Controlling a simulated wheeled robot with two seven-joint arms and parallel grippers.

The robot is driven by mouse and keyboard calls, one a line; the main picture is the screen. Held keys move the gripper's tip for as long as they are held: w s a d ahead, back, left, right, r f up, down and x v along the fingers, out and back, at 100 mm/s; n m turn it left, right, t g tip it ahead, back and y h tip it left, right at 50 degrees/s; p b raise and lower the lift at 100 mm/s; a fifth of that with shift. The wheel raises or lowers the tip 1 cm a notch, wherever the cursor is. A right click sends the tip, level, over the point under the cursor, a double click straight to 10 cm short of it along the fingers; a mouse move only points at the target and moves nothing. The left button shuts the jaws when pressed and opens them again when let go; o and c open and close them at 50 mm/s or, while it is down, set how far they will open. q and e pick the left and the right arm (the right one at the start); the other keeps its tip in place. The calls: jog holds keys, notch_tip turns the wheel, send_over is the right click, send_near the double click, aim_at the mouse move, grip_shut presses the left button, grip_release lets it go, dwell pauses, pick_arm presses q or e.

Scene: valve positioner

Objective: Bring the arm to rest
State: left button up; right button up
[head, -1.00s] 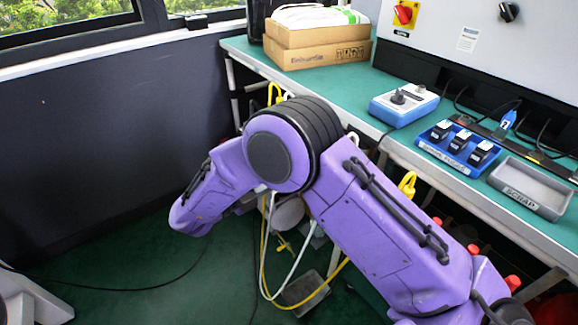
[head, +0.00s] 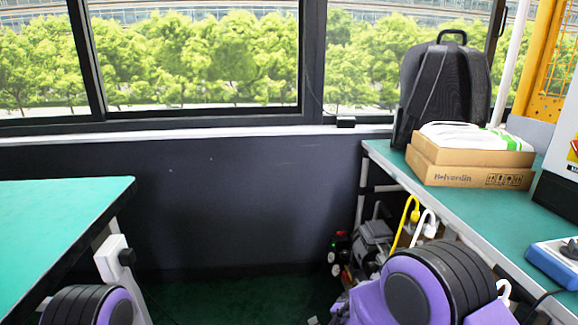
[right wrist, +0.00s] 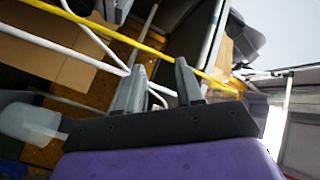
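In the head view my right arm (head: 430,285) shows as a purple joint with a black ribbed band at the lower right, beside the right bench. A small part of my left arm (head: 85,305) shows at the lower left corner. Neither gripper is in the head view. In the right wrist view my right gripper (right wrist: 158,85) has its two grey fingers apart with nothing between them. White and yellow cables or pipes pass behind the fingers. My left gripper is out of view.
The right green bench (head: 380,155) carries cardboard boxes (head: 465,165), a black backpack (head: 445,85) and a blue-and-white device (head: 555,262). Another green table (head: 60,225) is at the left. Cables (head: 412,215) hang under the right bench. Dark floor (head: 230,300) lies open between.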

jog(key=s+d+f+n+g+y, duration=0.2)
jog(key=s+f+n+y, duration=0.25)
jog(key=s+f, duration=0.35)
jog(key=s+d+f+n+g+y, duration=0.25)
jog(key=s+f+n, duration=0.4)
jog(key=f, duration=0.35)
jog(key=s+d+f+g+y, duration=0.1)
jog(key=s+d+f+g, duration=0.2)
jog(key=s, duration=0.8)
jog(key=s+d+f+g, duration=0.2)
jog(key=s+g, duration=0.1)
jog(key=s, duration=0.8)
notch_tip(320, 180, up, 21)
jog(key=w+p, duration=0.1)
jog(key=p, duration=2)
jog(key=shift+w+f, duration=0.15)
jog(key=shift+w, duration=0.05)
